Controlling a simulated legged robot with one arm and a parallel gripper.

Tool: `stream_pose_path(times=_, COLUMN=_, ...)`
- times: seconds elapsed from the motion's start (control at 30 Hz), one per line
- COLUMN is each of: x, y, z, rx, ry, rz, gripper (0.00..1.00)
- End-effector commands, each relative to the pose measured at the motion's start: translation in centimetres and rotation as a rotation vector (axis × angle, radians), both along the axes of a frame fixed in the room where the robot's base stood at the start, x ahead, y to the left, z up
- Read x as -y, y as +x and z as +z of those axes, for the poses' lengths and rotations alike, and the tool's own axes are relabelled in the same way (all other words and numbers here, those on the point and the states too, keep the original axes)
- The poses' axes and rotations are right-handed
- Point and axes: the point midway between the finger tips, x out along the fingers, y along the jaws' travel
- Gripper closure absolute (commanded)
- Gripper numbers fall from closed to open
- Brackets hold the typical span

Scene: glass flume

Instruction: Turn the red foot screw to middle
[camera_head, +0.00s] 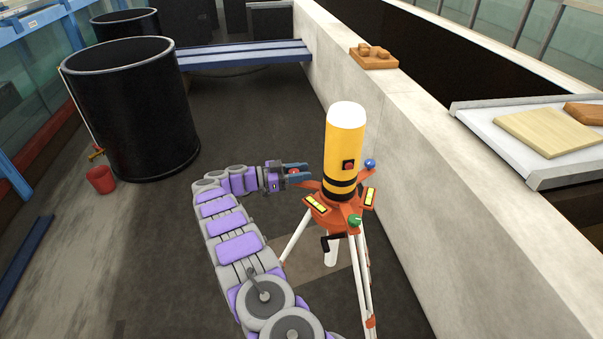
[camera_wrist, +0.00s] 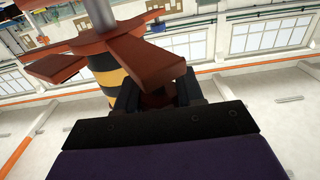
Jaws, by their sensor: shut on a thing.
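The red foot screw (camera_head: 294,171) sits at the left corner of the orange base (camera_head: 322,214) on a tripod. My gripper (camera_head: 297,172) reaches in from the left with its fingers around the screw, shut on it. In the wrist view the fingers (camera_wrist: 152,96) flank a dark red part, partly hidden and in shadow. A blue foot screw (camera_head: 370,163) is at the back right and a green one (camera_head: 354,219) at the front. Yellow level vials (camera_head: 316,205) lie on the base; their bubbles are too small to read.
A yellow, white-topped cylinder (camera_head: 345,135) stands upright on the base, close to my gripper. White tripod legs (camera_head: 296,236) spread below. A concrete wall (camera_head: 400,170) runs along the right. A black tank (camera_head: 135,110) and red bucket (camera_head: 100,179) stand left. Dark floor between is clear.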

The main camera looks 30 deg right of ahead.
Motion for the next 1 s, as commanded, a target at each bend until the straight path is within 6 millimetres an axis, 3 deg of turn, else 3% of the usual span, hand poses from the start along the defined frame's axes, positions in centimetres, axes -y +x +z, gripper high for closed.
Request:
stream_pose_path(times=0.03, x=-0.37, y=0.38, z=0.76, rx=0.012, ry=-0.008, rz=0.008, gripper=0.93)
stream_pose_path(times=0.5, x=-0.44, y=0.36, z=0.77, rx=0.010, ry=-0.008, rz=0.003, gripper=0.93)
stream_pose_path(times=0.53, x=-0.44, y=0.36, z=0.78, rx=0.010, ry=-0.008, rz=0.003, gripper=0.60)
stream_pose_path(times=0.77, x=-0.37, y=0.25, z=0.76, rx=0.009, ry=-0.008, rz=0.001, gripper=0.38)
stream_pose_path(times=1.0, x=-0.02, y=0.08, z=0.69, rx=0.008, ry=-0.006, rz=-0.002, gripper=0.37)
